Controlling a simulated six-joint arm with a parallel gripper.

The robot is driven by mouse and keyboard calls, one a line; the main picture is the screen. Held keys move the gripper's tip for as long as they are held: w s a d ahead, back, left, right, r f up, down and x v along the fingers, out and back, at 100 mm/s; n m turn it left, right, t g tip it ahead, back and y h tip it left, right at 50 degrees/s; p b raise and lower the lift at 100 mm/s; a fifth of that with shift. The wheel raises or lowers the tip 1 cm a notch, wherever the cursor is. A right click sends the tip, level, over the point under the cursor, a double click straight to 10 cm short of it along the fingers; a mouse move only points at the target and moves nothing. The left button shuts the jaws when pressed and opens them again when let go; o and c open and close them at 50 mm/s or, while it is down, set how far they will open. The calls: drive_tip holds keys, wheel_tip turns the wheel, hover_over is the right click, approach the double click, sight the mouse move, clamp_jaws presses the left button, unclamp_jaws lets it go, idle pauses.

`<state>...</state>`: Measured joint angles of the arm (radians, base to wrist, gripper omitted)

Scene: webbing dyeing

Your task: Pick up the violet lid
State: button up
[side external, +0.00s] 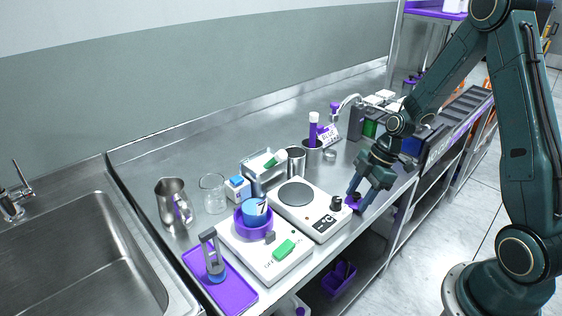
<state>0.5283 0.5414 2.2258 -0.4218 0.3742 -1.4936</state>
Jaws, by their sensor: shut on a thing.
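The violet lid (352,205) is at the front edge of the steel counter, just right of the hot plate. Only part of it shows between and below my fingers. My gripper (358,200) points down over it and is shut on it. The lid is low, at about counter height; I cannot tell whether it touches the counter.
Close left stands a hot plate (318,222) with a dark knob. Further left are a white device (262,260) bearing a violet bowl, a violet tray (222,284), a steel pitcher (172,200) and a glass beaker (213,193). The counter's front edge is close.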

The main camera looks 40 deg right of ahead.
wheel_tip(320, 180, up, 20)
drive_tip(key=shift+f, duration=0.15)
idle(0.5)
drive_tip(key=shift+w+a, duration=0.1)
idle(0.5)
drive_tip(key=w+a+n+g, duration=0.1)
drive_tip(key=w+a+n, duration=0.2)
drive_tip(key=a, duration=0.9)
drive_tip(key=w+a+n+g, duration=0.1)
drive_tip(key=w+a+n, duration=0.2)
drive_tip(key=w+a, duration=0.4)
drive_tip(key=a, duration=0.6)
drive_tip(key=shift+r, duration=0.3)
drive_tip(key=shift+w+f, duration=0.1)
drive_tip(key=shift+f, duration=0.1)
drive_tip(key=shift+f, duration=3)
drive_tip(key=shift+f, duration=0.15)
